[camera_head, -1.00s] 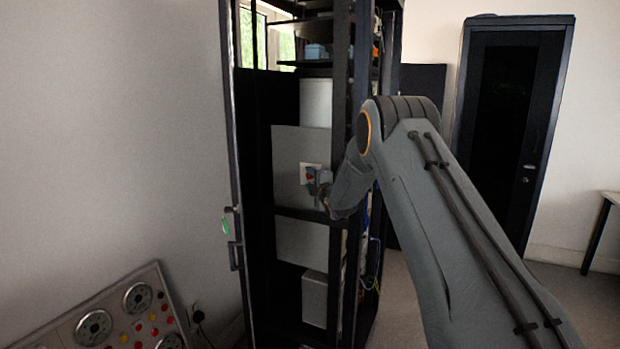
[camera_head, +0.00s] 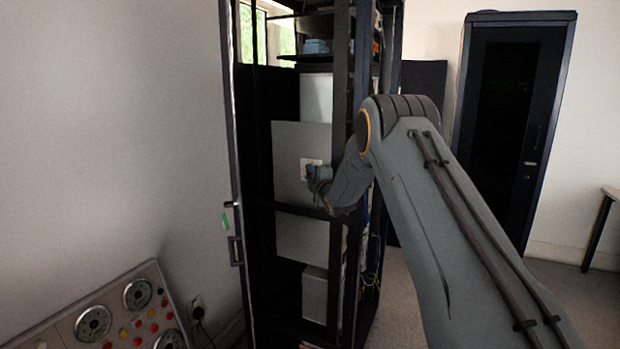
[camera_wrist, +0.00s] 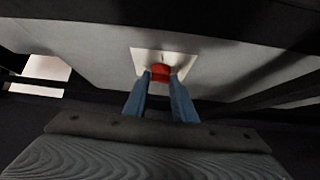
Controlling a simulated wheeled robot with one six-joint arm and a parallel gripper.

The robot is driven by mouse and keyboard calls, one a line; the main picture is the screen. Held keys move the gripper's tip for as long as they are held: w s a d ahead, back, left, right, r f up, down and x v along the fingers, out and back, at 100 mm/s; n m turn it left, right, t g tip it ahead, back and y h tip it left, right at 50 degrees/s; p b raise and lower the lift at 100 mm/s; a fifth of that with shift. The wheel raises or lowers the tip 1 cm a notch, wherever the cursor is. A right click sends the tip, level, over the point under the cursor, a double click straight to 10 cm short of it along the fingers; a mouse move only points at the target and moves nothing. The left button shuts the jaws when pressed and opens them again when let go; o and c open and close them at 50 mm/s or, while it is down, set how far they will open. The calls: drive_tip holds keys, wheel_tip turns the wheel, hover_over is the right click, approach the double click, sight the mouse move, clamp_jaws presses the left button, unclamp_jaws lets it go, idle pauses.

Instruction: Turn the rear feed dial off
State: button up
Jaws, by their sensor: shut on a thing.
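The feed dial is a red knob (camera_wrist: 161,73) on a pale square plate (camera_wrist: 188,66), seen in the wrist view. The plate also shows in the head view (camera_head: 308,164), on a grey panel (camera_head: 288,150) inside the open dark cabinet. My gripper (camera_wrist: 161,82) has its two blue fingers closed on the red knob, one on each side. In the head view my gripper (camera_head: 316,180) reaches in from the right and hides the knob. A small mark shows on the plate above the knob; the dial's setting cannot be read.
Dark cabinet posts (camera_head: 342,110) stand close beside my wrist. A shelf bar (camera_head: 292,208) runs just below the plate. A sloped control board (camera_head: 110,318) with round dials and coloured buttons stands at the lower left.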

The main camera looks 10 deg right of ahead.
drive_tip(key=m+t+h+b, duration=0.2)
drive_tip(key=m+h+b, duration=0.1)
drive_tip(key=m+b, duration=0.3)
drive_tip(key=f+m+t+h+b, duration=0.1)
drive_tip(key=m+h+b, duration=0.3)
drive_tip(key=b, duration=0.7)
drive_tip(key=a+f+m+t+h+b, duration=0.1)
drive_tip(key=m+t+h+b, duration=0.3)
drive_tip(key=m+b, duration=0.4)
drive_tip(key=shift+w+b, duration=0.4)
drive_tip(key=shift+b, duration=0.3)
drive_tip(key=m+g+h+b, duration=0.1)
drive_tip(key=m+h, duration=0.2)
drive_tip(key=m+g+h+b, duration=0.1)
drive_tip(key=m+h+b, duration=0.1)
drive_tip(key=m, duration=0.1)
drive_tip(key=shift+w+a+r+h, duration=0.1)
drive_tip(key=shift+a+h, duration=0.05)
drive_tip(key=shift+h, duration=0.25)
drive_tip(key=shift+r+m+g+h+b, duration=0.15)
drive_tip(key=shift+m+g+h+b, duration=0.65)
drive_tip(key=shift+m, duration=0.4)
drive_tip(key=shift+r+m+h, duration=0.1)
drive_tip(key=shift+m+h, duration=0.2)
drive_tip(key=o, duration=1)
drive_tip(key=shift+o, duration=0.2)
